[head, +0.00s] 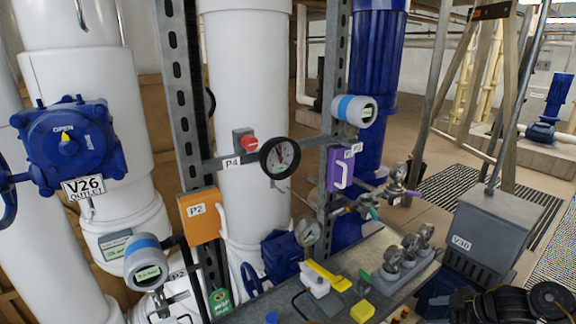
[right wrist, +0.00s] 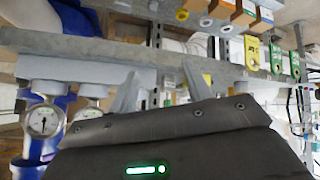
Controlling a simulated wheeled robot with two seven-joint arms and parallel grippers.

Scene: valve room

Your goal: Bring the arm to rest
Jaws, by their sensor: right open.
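My right gripper (right wrist: 161,86) shows in the right wrist view, its two grey fingers spread apart with nothing between them. It is in front of a grey shelf edge (right wrist: 90,45). My left gripper and left arm are not in view.
A grey bench (head: 345,268) holds several gauges (head: 393,258), a yellow-handled tool (head: 326,274) and a yellow block (head: 362,311). A blue valve actuator (head: 70,145) and white pipes stand left. Open floor (head: 440,145) lies behind, right of the blue column. A dial gauge (right wrist: 43,120) is close in the wrist view.

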